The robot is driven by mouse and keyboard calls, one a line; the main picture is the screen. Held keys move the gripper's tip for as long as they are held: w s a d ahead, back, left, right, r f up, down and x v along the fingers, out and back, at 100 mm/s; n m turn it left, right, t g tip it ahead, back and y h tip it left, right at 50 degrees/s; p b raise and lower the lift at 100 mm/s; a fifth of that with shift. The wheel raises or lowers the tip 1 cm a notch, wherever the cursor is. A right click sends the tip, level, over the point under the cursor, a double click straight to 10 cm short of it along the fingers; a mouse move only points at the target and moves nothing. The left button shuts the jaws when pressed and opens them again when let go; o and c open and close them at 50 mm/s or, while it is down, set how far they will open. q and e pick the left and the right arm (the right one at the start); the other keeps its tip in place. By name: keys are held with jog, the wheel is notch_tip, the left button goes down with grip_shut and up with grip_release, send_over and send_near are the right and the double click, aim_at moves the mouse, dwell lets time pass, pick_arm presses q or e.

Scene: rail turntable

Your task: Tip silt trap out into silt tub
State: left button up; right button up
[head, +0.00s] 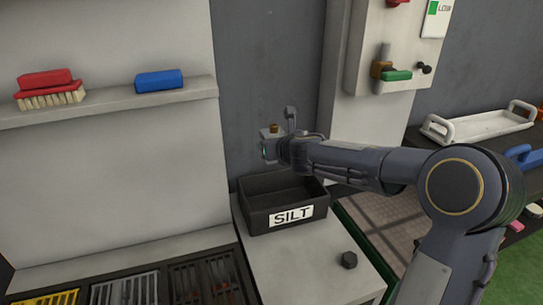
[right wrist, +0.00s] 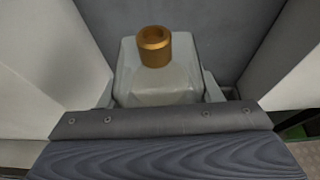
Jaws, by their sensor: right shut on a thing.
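The silt trap is a pale, cloudy box with a brass neck, seen in the right wrist view (right wrist: 158,88) and small in the head view (head: 267,136). My right gripper (right wrist: 160,92) is shut on it, with a finger on each side. The brass neck points up in the head view, and the trap looks upright. The silt tub (head: 255,218) is a black open box labelled SILT on a pale ledge. The trap is above the tub's back part, clear of its rim. My left gripper is not in view.
Floor grates (head: 125,290) lie at the lower left. A black knob (head: 349,260) stands on the ledge right of the tub. A shelf (head: 110,103) holds a red brush and a blue block. A white tray (head: 478,125) sits at the right.

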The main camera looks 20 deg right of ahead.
aim_at(275, 163)
jog(key=shift+m+y, duration=0.4)
jog(key=shift+s+a+f+b, duration=0.1)
jog(key=shift+a+f+b, duration=0.1)
jog(key=shift+f+b, duration=1.1)
jog(key=shift+a+f+b, duration=0.2)
jog(key=shift+f+b, duration=0.7)
jog(key=shift+f, duration=0.7)
jog(key=shift+r+p, duration=0.3)
jog(key=shift+s+a+r+m+g+y+p, duration=0.1)
jog(key=shift+a+r+m+g+y+p, duration=0.2)
jog(key=shift+p, duration=0.4)
jog(key=shift+a+f, duration=0.2)
jog(key=shift+a, duration=0.05)
jog(key=shift+m, duration=0.3)
jog(key=shift+s+a+r+y+p, duration=0.15)
jog(key=shift+a+y+p, duration=0.2)
jog(key=shift+p, duration=0.35)
jog(key=shift+m, duration=0.4)
jog(key=shift+a+y, duration=0.1)
jog(key=shift+y, duration=0.15)
